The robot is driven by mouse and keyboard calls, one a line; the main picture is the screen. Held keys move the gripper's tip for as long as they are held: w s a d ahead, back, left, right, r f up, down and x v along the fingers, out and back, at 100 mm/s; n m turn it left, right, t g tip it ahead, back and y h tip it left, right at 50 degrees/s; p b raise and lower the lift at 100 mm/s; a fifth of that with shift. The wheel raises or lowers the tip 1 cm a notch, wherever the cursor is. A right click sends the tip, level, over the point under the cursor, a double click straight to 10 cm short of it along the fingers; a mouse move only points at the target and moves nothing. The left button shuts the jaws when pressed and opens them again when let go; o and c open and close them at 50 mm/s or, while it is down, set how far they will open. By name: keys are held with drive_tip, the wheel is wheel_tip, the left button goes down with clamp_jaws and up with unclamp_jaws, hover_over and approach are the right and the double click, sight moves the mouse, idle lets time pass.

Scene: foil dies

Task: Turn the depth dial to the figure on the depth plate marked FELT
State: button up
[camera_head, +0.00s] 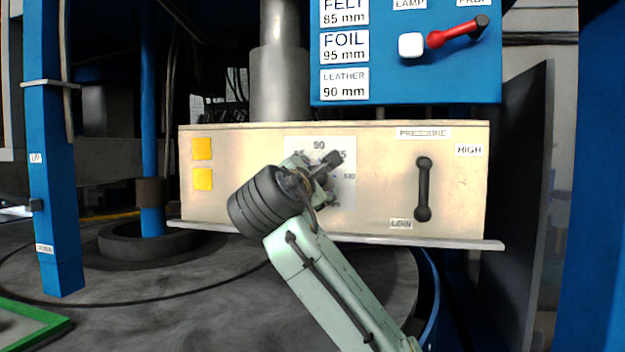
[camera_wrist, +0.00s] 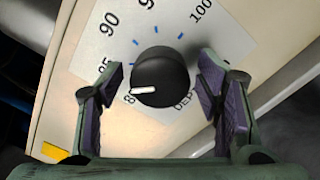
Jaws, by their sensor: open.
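The depth plate (camera_head: 344,52) at the top of the head view reads FELT 85 mm, FOIL 95 mm and LEATHER 90 mm. The black round depth dial (camera_wrist: 160,78) sits on a white scale (camera_wrist: 226,38) on the cream panel. Its white pointer line points left in the wrist view, at a figure starting with 8 that is partly hidden. A figure ending in 5 lies just above it, partly behind the left finger. My gripper (camera_wrist: 161,68) is open, one finger on each side of the dial, with gaps to it. In the head view my gripper (camera_head: 322,178) hides the dial.
A black pressure lever (camera_head: 423,190) stands right of the dial on the cream panel (camera_head: 380,215). A grey round table (camera_head: 150,290) lies below.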

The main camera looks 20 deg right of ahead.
drive_tip(key=v, duration=1.2)
drive_tip(key=shift+s, duration=0.1)
